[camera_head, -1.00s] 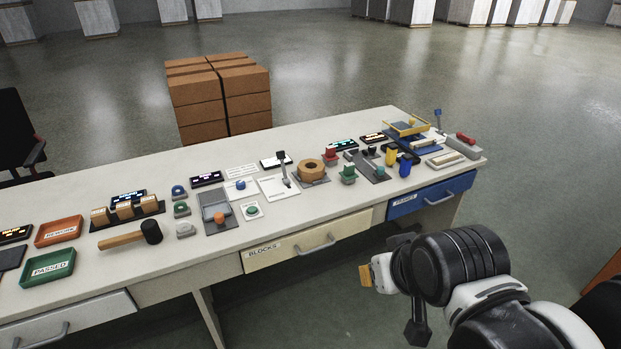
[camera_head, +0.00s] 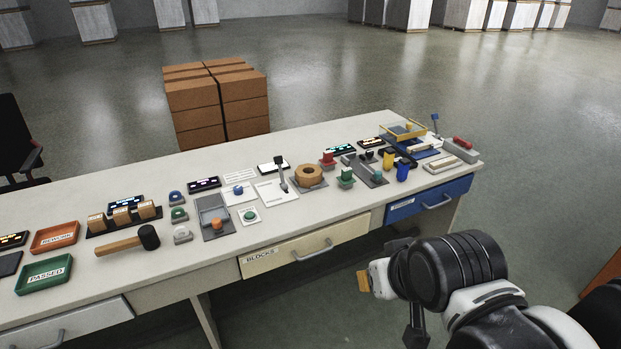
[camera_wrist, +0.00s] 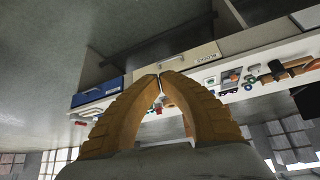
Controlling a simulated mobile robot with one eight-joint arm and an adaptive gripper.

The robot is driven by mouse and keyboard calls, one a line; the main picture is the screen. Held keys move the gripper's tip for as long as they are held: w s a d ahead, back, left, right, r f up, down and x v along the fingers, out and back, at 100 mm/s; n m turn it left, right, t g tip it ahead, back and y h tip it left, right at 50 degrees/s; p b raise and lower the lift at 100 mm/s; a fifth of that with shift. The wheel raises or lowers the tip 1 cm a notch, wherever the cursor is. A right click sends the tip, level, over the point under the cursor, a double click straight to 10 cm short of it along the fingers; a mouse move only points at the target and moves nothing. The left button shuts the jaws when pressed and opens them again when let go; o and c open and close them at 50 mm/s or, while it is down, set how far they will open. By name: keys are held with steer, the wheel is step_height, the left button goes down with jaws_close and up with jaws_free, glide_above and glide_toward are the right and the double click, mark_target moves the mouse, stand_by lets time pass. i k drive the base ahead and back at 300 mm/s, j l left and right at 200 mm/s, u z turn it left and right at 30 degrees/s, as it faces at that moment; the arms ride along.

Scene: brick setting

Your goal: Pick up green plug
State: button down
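A green plug-like block (camera_head: 346,176) stands upright on a small grey base on the workbench, right of a brown ring. A second, smaller green piece (camera_head: 377,175) sits just right of it on a grey plate; I cannot tell for sure which is the plug. My gripper (camera_head: 365,281) is in front of the bench, below and apart from both pieces. In the wrist view the tan ribbed fingers of my gripper (camera_wrist: 160,77) meet at their tips with nothing visible between them. The green pieces cannot be made out clearly there.
A red piece (camera_head: 327,158), the brown ring (camera_head: 309,175) and yellow and blue pieces (camera_head: 402,171) stand close by. The bench (camera_head: 235,226) has a cream drawer (camera_head: 290,253) and a blue drawer (camera_head: 430,201) facing my arm. A hammer (camera_head: 128,241) lies farther left.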

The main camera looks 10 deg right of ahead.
mark_target(347, 181)
steer(key=i+j+u, duration=0.2)
steer(key=i, duration=0.35)
steer(key=i+j+u, duration=0.15)
steer(key=i, duration=0.45)
steer(key=l, duration=0.05)
